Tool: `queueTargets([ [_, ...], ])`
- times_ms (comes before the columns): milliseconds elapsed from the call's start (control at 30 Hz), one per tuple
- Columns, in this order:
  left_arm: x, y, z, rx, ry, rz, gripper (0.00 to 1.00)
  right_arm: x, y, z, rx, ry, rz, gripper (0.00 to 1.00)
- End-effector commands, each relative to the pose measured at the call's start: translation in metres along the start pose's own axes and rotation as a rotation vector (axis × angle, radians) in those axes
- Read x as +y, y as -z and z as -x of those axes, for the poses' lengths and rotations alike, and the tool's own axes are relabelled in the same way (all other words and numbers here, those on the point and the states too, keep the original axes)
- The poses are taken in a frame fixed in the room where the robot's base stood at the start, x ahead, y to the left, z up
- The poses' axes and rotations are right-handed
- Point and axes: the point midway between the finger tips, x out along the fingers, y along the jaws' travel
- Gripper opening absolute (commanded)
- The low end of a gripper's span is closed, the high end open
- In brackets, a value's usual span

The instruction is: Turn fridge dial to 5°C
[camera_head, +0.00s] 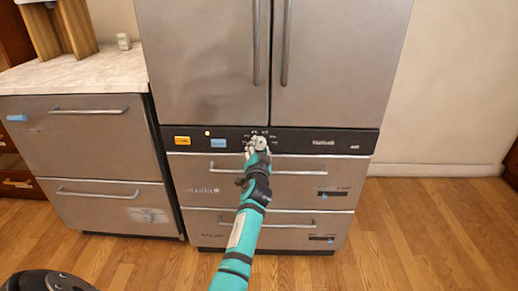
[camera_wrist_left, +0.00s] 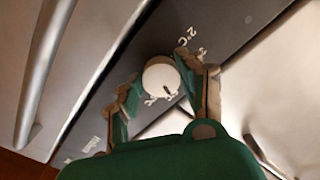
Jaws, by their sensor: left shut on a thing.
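The fridge dial (camera_wrist_left: 161,78) is a round white knob on the fridge's dark control strip (camera_head: 300,140). In the left wrist view, printed marks surround it, with "2°C" readable above it and "3" to its right; other marks are hidden or too blurred to read. A short dark line shows on the knob's face. My left gripper (camera_wrist_left: 158,85) has its fingers on both sides of the knob and is shut on it. In the head view, my left gripper (camera_head: 257,148) reaches the strip and covers much of the dial. My right gripper is not in view.
The fridge (camera_head: 205,60) has two upper doors with vertical handles and drawers with horizontal handles below. An orange label (camera_head: 182,140) and a blue label (camera_head: 218,143) sit on the strip. A dishwasher-like drawer unit (camera_head: 90,150) stands at left. The wooden floor at right is clear.

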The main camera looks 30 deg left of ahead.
Motion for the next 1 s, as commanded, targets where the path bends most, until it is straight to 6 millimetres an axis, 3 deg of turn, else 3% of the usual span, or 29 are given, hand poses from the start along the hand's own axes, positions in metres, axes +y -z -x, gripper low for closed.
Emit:
queueTargets([
  [600, -0.0004, 0.0011, -0.0002, 0.002, 0.0, -0.048, 0.07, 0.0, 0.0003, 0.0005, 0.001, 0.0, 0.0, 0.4],
  [633, -0.0004, 0.0011, -0.0002, 0.002, 0.0, -0.048, 0.41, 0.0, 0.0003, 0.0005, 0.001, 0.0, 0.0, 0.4],
  [800, -0.0003, 0.0008, -0.0002, 0.002, 0.0, -0.047, 0.62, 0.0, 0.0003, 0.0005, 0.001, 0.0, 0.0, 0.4],
  [1000, -0.0002, 0.0004, -0.0001, 0.001, 0.0, -0.047, 0.62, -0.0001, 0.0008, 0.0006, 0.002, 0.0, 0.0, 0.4],
])
